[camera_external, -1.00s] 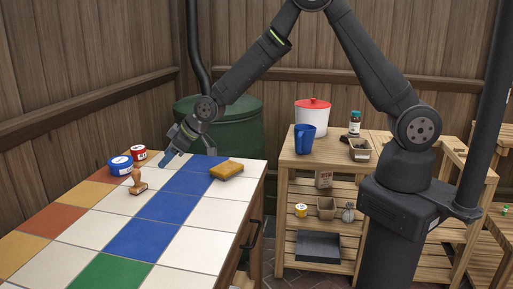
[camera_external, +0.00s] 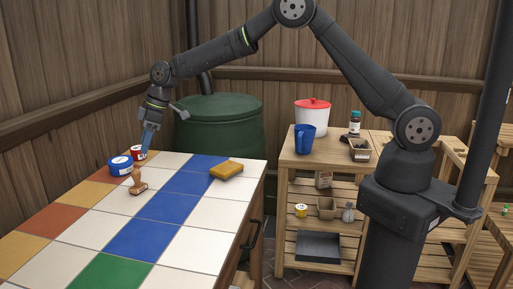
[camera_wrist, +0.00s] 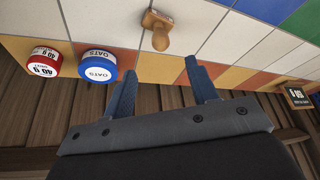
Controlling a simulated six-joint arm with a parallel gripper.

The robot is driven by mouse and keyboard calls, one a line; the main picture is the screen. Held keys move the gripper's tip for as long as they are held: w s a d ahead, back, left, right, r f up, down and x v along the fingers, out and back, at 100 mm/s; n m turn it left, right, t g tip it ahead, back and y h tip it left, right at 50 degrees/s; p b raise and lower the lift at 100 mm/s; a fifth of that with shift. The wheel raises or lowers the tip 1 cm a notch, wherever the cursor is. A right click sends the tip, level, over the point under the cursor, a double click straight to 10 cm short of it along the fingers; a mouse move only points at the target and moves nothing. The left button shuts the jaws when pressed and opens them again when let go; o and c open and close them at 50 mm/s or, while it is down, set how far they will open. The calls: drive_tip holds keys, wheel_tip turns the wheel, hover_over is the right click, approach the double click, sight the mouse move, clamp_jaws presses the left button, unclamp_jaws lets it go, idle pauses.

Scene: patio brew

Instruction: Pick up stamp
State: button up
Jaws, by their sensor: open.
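A blue tin marked OATS (camera_external: 121,166) and a red tin (camera_external: 138,153) stand close by my gripper, left of the stamp. A yellow sponge-like block (camera_external: 226,169) lies to the right. White and blue tiles in front are clear.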

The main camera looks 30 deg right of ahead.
sight(137, 181)
drive_tip(key=x, duration=1.2)
drive_tip(key=shift+r, duration=0.1)
drive_tip(key=c, duration=1)
drive_tip(key=shift+c, duration=0.2)
drive_tip(key=shift+r, duration=0.15)
